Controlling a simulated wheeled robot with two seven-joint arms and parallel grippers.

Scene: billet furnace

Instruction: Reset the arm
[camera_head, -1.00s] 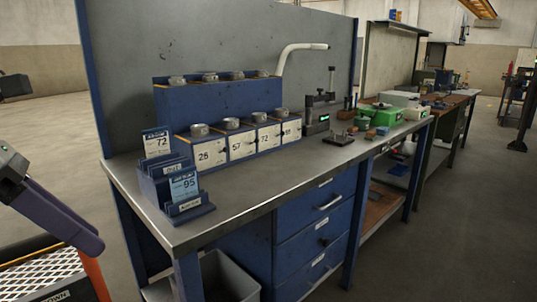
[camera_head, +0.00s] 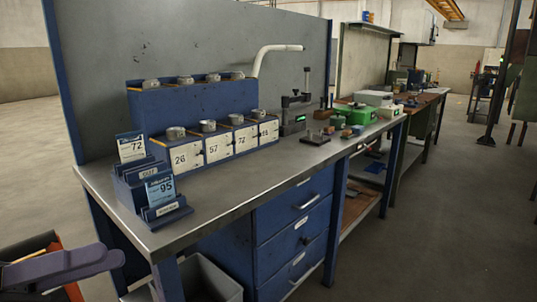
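My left gripper (camera_head: 112,258) reaches in from the left edge at the lower left, with long purple-grey fingers lying nearly level. It is in front of the workbench's near left corner, and no object shows in it. The fingers overlap in this view, so their gap cannot be judged. My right gripper is out of view.
The steel-topped workbench (camera_head: 235,192) carries a card holder (camera_head: 140,190) with cards 72 and 95, and a blue rack (camera_head: 195,108) with numbered boxes. A grey bin (camera_head: 212,278) stands below. An orange-and-black thing (camera_head: 40,250) is beside my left gripper. Open floor lies right.

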